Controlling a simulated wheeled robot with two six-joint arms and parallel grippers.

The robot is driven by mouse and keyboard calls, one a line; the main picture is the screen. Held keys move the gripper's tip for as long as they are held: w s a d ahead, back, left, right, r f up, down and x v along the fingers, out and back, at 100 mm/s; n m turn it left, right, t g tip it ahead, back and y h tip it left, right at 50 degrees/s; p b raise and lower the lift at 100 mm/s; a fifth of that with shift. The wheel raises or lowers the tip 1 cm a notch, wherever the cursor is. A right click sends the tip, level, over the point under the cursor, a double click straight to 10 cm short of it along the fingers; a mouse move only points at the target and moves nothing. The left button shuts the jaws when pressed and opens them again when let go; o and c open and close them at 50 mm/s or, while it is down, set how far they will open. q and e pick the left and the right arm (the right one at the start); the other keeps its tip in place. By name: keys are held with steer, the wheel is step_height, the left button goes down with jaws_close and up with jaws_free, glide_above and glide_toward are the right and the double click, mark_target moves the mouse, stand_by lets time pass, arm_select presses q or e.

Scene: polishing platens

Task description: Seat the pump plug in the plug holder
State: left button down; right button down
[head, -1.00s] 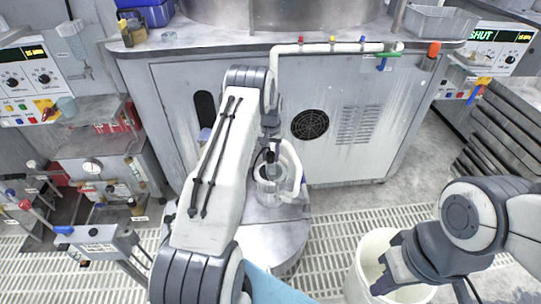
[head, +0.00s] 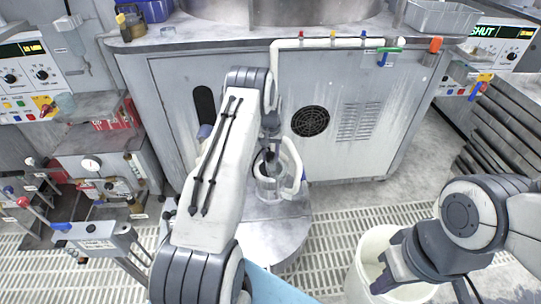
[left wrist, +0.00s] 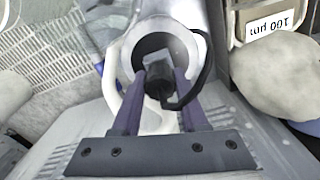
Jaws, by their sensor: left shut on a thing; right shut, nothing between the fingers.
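My left gripper (left wrist: 158,78) is shut on the black pump plug (left wrist: 158,88). A black cord curves from the plug to the right in the left wrist view. Beyond the plug is a pale round rim with a dark opening; I cannot tell whether the plug touches it. In the head view my left gripper (head: 269,155) points down at a whitish jug-like vessel (head: 267,189) with a curved handle, and the plug is mostly hidden. I cannot clearly make out the plug holder. My right gripper (head: 385,280) is shut and empty by the white bucket.
The vessel stands on a round grey pedestal (head: 270,235). A white bucket (head: 355,270) stands at the lower right. A grey cabinet (head: 370,140) with a vent is behind. A metal box with a gauge (head: 95,170) stands at the left. Slotted floor lies between.

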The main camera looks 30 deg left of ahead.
mark_target(271, 154)
arm_select(q)
steer(key=shift+f+b, duration=0.3)
steer(key=shift+f, duration=0.3)
steer(key=shift+c, duration=1.8)
jaws_free()
steer(key=shift+r, duration=0.1)
step_height(271, 154, up, 10)
steer(key=shift+r+p, duration=0.15)
steer(key=shift+p, duration=0.4)
